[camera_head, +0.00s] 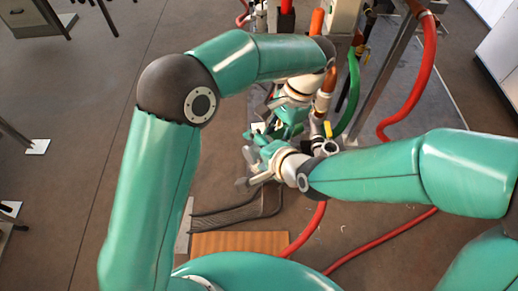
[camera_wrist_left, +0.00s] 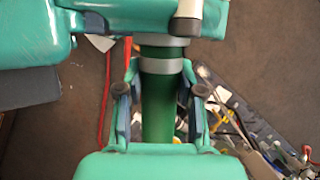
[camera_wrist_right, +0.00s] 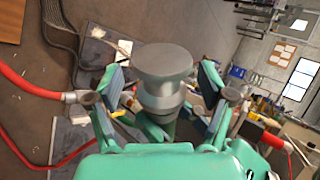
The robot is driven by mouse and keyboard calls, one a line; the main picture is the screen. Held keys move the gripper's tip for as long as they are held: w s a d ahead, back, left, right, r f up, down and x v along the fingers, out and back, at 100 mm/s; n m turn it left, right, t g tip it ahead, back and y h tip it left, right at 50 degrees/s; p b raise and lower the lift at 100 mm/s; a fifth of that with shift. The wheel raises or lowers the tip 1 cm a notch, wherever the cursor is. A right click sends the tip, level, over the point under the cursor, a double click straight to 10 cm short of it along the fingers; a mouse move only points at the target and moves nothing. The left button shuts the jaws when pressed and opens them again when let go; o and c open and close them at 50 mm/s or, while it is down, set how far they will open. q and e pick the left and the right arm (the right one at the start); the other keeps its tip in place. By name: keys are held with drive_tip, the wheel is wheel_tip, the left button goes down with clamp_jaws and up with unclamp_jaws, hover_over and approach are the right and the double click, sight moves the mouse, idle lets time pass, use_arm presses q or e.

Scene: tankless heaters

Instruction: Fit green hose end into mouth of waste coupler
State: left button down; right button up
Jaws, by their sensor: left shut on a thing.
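In the left wrist view a dark green hose piece (camera_wrist_left: 158,115) with grey bands stands between the fingers of my left gripper (camera_wrist_left: 162,80), which is shut on it. Its upper end is hidden under teal arm parts. In the right wrist view a grey flanged, spool-shaped piece (camera_wrist_right: 165,65), which looks like the waste coupler, stands between the spread fingers of my right gripper (camera_wrist_right: 163,88). Narrow gaps show beside it, and its mouth is not clear. In the head view my right gripper (camera_head: 247,170) is just below my left gripper (camera_head: 287,122); the coupler is hard to make out.
A bright green hose (camera_head: 352,95) curves down right of the grippers. Red hoses (camera_head: 424,75) hang at the right and run over the floor. A metal frame (camera_head: 385,75) stands behind. A wooden board (camera_head: 240,243) and black wire rack (camera_head: 235,215) lie below.

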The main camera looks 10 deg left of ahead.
drive_tip(key=c, duration=1.3)
use_arm(q)
drive_tip(key=c, duration=0.7)
unclamp_jaws()
use_arm(e)
drive_tip(key=shift+c, duration=0.6)
use_arm(q)
drive_tip(key=shift+o, duration=0.2)
